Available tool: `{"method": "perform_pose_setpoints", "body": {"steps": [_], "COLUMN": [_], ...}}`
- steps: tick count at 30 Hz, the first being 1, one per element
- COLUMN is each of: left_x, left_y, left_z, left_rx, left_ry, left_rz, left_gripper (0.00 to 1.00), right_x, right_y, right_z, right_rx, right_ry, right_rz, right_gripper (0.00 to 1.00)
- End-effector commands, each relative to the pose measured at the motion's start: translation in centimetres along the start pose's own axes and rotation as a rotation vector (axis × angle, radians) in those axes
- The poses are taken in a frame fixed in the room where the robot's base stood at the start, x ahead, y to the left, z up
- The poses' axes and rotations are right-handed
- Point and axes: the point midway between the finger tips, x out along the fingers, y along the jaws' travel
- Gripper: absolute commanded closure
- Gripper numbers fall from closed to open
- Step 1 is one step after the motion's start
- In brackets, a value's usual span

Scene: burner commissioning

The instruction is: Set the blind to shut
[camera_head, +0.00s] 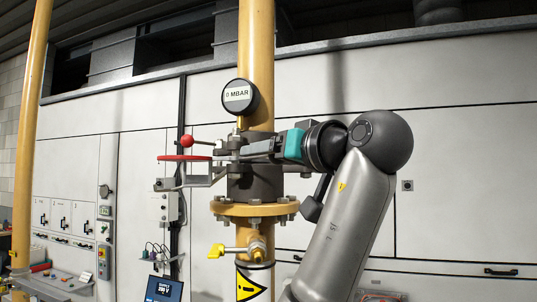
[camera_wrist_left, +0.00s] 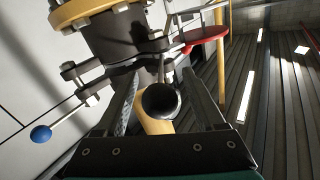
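The blind assembly is a dark flanged body (camera_head: 255,183) in a vertical yellow pipe. A red ball (camera_head: 186,141) on a rod and a flat red plate (camera_head: 184,158) stick out to its left. In the left wrist view the red plate (camera_wrist_left: 204,38) is at the upper right and a blue ball (camera_wrist_left: 41,133) on a rod is at the left. My left gripper (camera_head: 246,150) reaches in from the right against the body. Its fingers (camera_wrist_left: 160,80) are apart, with a dark round knob (camera_wrist_left: 161,101) between them. I cannot tell if they touch it. My right gripper is not in view.
A round gauge (camera_head: 240,97) reading 0 MBAR sits just above my gripper. A yellow bolted flange (camera_head: 254,209) and a small yellow valve handle (camera_head: 216,251) lie below. Grey cabinets (camera_head: 460,190) stand behind. A second yellow pipe (camera_head: 30,120) is at the far left.

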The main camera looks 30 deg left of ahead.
Motion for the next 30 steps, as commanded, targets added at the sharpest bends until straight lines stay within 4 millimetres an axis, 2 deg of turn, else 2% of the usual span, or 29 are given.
{"method": "perform_pose_setpoints", "body": {"steps": [2,18,30], "left_x": [-0.02,-0.06,-0.06], "left_y": [0.01,0.02,0.02], "left_z": [0.0,-0.02,-0.03], "left_rx": [0.0,0.001,0.0], "left_ry": [0.0,0.0,0.0], "left_rz": [0.0,0.001,0.001], "left_gripper": [0.38,0.99,1.0], "right_x": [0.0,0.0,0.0], "right_y": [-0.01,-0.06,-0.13], "right_z": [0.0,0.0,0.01], "right_rx": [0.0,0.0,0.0], "right_ry": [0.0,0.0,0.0], "right_rz": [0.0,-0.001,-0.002], "right_gripper": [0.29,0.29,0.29]}}
